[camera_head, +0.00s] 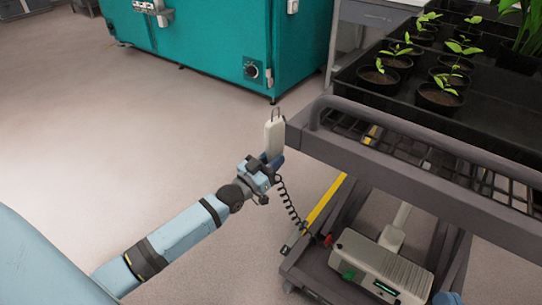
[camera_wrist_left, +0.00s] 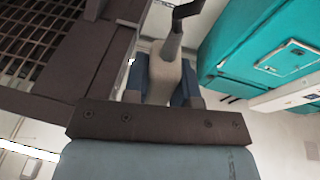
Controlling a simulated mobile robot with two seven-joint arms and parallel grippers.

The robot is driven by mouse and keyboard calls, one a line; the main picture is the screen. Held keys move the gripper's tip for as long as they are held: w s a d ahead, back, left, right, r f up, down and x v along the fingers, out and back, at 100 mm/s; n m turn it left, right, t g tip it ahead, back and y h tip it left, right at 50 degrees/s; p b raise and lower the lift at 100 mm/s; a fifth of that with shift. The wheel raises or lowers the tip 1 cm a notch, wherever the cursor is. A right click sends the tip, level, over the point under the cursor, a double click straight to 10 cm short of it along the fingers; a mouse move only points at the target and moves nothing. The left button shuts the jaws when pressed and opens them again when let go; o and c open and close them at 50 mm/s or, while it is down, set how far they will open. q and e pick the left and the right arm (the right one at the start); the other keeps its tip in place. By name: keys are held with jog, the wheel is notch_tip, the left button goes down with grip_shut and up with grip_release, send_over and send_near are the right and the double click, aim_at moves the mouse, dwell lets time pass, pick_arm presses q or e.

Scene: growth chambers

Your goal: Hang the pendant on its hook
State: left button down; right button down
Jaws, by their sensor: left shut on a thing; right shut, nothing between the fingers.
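The pendant (camera_head: 274,137) is a white handset with a thin wire loop at its top and a dark coiled cable below. My left gripper (camera_head: 270,160) is shut on its lower part and holds it upright, just left of the cart's corner. The left wrist view shows the pendant (camera_wrist_left: 172,75) between the blue fingers, with a dark curved piece at its far end. I cannot make out the pendant's hook for certain. Only a blue tip of my right gripper (camera_head: 447,298) shows at the bottom edge; it is shut and empty.
The grey cart (camera_head: 420,172) has a wire shelf and a black tray (camera_head: 376,98) of potted seedlings. A white box (camera_head: 382,268) with a green display sits on its base. A teal cabinet (camera_head: 205,45) stands behind. The floor at left is clear.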

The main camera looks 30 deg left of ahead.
pick_arm(q)
jog(key=shift+d+p, duration=0.35)
jog(key=shift+d, duration=0.4)
jog(key=shift+s+d+p, duration=0.1)
jog(key=shift+d+p, duration=0.2)
jog(key=shift+d, duration=0.35)
jog(key=shift+d, duration=0.2)
dwell(0.3)
jog(key=shift+d+p, duration=0.45)
jog(key=shift+d, duration=0.05)
jog(key=shift+f, duration=0.2)
jog(key=shift+f+b, duration=0.5)
jog(key=shift+f, duration=0.3)
jog(key=c, duration=0.6)
grip_release()
